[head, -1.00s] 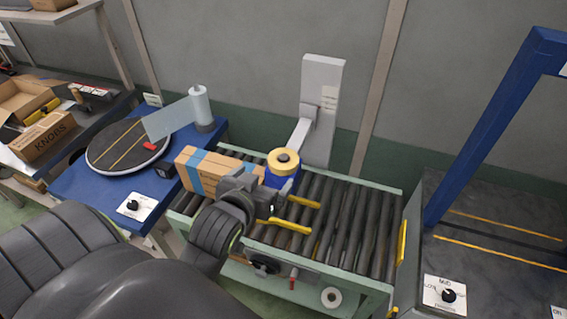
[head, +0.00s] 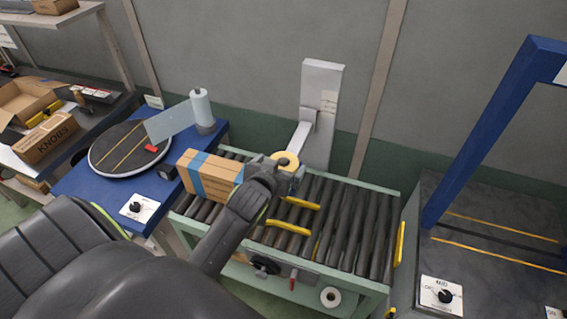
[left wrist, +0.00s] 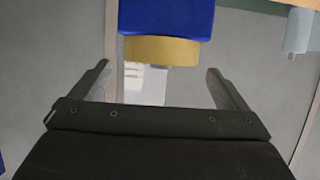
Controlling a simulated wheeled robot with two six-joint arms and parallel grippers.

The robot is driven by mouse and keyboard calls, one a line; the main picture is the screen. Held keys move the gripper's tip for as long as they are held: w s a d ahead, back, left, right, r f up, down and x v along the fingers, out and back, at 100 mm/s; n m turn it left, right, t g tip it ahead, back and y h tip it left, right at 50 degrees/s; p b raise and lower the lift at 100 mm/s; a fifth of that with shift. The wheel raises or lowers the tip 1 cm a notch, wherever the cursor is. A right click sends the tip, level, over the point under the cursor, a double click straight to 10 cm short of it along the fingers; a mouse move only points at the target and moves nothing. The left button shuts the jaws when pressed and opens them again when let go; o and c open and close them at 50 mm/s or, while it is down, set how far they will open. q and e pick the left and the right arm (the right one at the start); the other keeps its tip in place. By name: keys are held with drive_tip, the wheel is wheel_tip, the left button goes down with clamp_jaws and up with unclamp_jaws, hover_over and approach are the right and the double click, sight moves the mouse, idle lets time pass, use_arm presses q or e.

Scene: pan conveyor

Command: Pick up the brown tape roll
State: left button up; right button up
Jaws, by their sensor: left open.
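The brown tape roll (head: 288,159) shows as a tan ring above the conveyor, partly covered by my left gripper (head: 285,173). In the left wrist view the tape roll (left wrist: 162,50) shows edge-on against a blue body (left wrist: 165,17). My left gripper's fingers (left wrist: 158,68) are spread apart there, one on each side of the roll's lower edge in the picture, with a gap to each. The gripper is open and holds nothing. My right gripper is not in view.
A taped carton (head: 208,178) lies on the roller conveyor (head: 345,225) just left of my arm. Yellow guides (head: 290,228) lie across the rollers. A grey post (head: 320,110) stands behind. A round turntable (head: 128,150) is on the left. The rollers to the right are clear.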

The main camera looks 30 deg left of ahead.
sight(282, 164)
use_arm(q)
drive_tip(key=shift+f+p+x, duration=0.25)
drive_tip(key=shift+p+x, duration=0.15)
drive_tip(key=shift+x, duration=1.6)
drive_tip(key=shift+s, duration=0.15)
drive_tip(key=shift+c, duration=0.2)
drive_tip(key=c, duration=1)
drive_tip(key=shift+c, duration=0.2)
